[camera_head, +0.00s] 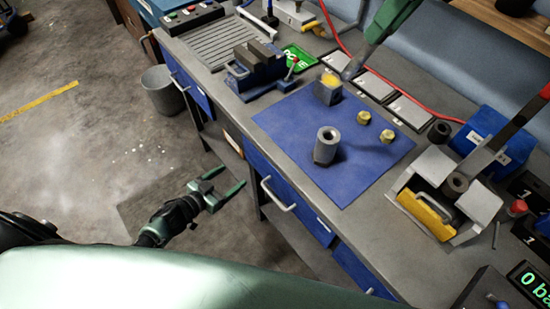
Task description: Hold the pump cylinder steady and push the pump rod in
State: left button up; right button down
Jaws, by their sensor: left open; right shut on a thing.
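My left gripper (215,191) is open and empty over the floor, left of the bench front and apart from everything on it. My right gripper cannot be made out. A grey upright cylinder with a hole in its top (326,149) stands on the blue mat (292,122); I cannot tell whether it is the pump cylinder. A grey block with yellow on top (328,93) stands behind it. A green tool with a grey lower end (388,22) slants in from the top edge close to the block; contact is unclear. I cannot identify the pump rod.
Two brass nuts (387,136) lie on the mat. A blue vise (254,70) stands at the mat's back left. A pale bracket with a yellow part (425,215), a blue box (490,135) and a pressure display (533,282) crowd the right. A bin (162,90) stands on the floor.

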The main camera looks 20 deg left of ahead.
aim_at(316, 150)
pick_arm(q)
jog(key=w+d+r+m+g+h, duration=0.1)
jog(key=d+r+m+h, duration=0.25)
jog(key=r, duration=0.45)
jog(key=d+r+m+g+h, duration=0.1)
jog(key=d+r+m+h, duration=0.2)
jog(key=r, duration=0.5)
jog(key=d+r+h, duration=0.1)
jog(key=d, duration=0.2)
jog(key=s+d+g+h, duration=0.1)
jog(key=d, duration=0.2)
jog(key=d+r+h, duration=0.1)
jog(key=d, duration=0.2)
jog(key=shift+s+d+r+m+g+h, duration=0.2)
jog(key=shift+d+r+m+g+h, duration=0.1)
jog(key=shift+m+g+h, duration=0.1)
pick_arm(e)
jog(key=shift+d, duration=0.1)
pick_arm(q)
jog(key=x, duration=1.1)
jog(key=shift+w+d, duration=0.1)
jog(key=shift+w, duration=0.1)
grip_shut()
